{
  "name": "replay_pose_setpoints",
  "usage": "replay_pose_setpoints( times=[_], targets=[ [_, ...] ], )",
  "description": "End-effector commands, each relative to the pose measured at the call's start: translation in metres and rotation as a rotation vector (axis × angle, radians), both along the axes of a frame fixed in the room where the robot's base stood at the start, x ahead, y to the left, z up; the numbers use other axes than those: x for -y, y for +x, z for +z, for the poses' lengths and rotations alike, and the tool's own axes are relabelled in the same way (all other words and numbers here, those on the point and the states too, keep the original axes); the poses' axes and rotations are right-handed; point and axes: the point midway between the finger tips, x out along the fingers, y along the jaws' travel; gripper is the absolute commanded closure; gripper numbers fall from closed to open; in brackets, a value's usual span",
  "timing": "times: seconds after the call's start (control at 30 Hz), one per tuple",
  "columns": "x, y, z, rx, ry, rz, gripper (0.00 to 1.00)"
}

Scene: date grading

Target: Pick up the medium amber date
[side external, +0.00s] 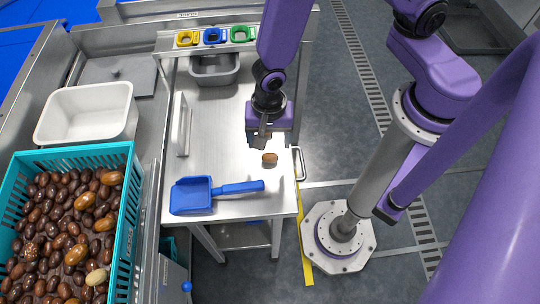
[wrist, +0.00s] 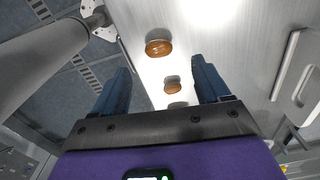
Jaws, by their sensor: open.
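My gripper (side external: 261,142) hangs low over the steel table, its fingers pointing down. In the wrist view my gripper (wrist: 160,66) has its two blue fingers wide apart with nothing held. Two amber-brown dates lie on the table in that view. The larger-looking date (wrist: 158,48) is just beyond the fingertips. The smaller-looking date (wrist: 172,87) shows between the fingers, below them and apart from them. In the side view one amber date (side external: 270,158) lies in the open just in front of my gripper; the other is mostly hidden by it. I cannot tell which is the medium one.
A blue scoop (side external: 192,196) lies at the table's near end. A turquoise crate (side external: 128,215) of dates and a white bin (side external: 87,112) stand left. An upright handle (side external: 182,125) rises left of my gripper. A steel pan (side external: 214,70) and coloured cups (side external: 214,36) are at the back.

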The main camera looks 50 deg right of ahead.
Motion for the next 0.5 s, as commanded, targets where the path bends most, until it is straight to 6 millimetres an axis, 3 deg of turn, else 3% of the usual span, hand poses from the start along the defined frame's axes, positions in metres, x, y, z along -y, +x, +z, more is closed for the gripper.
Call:
replay_pose_setpoints(
  times=[0.5],
  targets=[
    [0.002,-0.001,-0.039,-0.001,-0.002,0.0,0.24]
  ],
)
